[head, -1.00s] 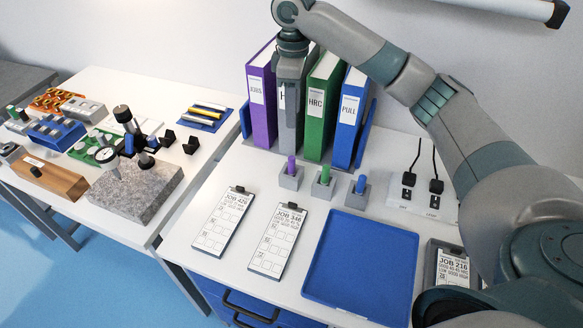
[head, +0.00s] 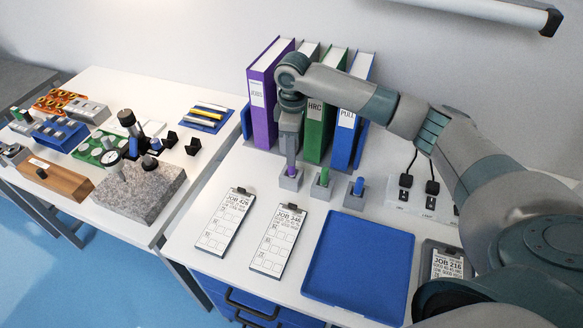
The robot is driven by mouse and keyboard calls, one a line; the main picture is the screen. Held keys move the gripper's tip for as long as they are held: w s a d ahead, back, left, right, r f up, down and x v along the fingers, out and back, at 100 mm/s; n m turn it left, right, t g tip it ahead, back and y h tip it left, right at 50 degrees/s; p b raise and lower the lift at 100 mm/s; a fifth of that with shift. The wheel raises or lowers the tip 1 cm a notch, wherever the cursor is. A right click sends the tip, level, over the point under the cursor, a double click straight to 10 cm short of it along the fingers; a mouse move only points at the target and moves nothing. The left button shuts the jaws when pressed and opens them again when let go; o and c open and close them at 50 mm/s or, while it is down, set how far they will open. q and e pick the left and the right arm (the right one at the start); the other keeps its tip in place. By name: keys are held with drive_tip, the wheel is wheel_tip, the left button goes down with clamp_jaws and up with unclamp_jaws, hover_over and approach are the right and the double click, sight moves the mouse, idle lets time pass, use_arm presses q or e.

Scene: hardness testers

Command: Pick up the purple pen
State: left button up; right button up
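The purple pen (head: 292,171) stands upright in a small grey block holder (head: 290,181), the leftmost of three in a row. Only its lower part shows. My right gripper (head: 291,162) points straight down over it, with its tip at the pen's upper part. I cannot tell whether the fingers are closed on the pen. My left gripper is not in view.
A green pen (head: 323,177) and a blue pen (head: 359,186) stand in holders to the right. Binders (head: 262,105) stand close behind. Clipboards (head: 226,222) and a blue tray (head: 358,265) lie in front. A dial-gauge stand on a granite block (head: 140,195) is to the left.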

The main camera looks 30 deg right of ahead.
sight(291, 171)
idle(0.3)
drive_tip(key=shift+a+f+p, duration=0.1)
drive_tip(key=shift+f+p, duration=0.35)
wheel_tip(291, 171, down, 3)
drive_tip(key=shift+a+f+p, duration=0.1)
drive_tip(key=shift+a+p, duration=0.05)
drive_tip(key=shift+p, duration=0.55)
drive_tip(key=shift+f, duration=0.6)
clamp_jaws()
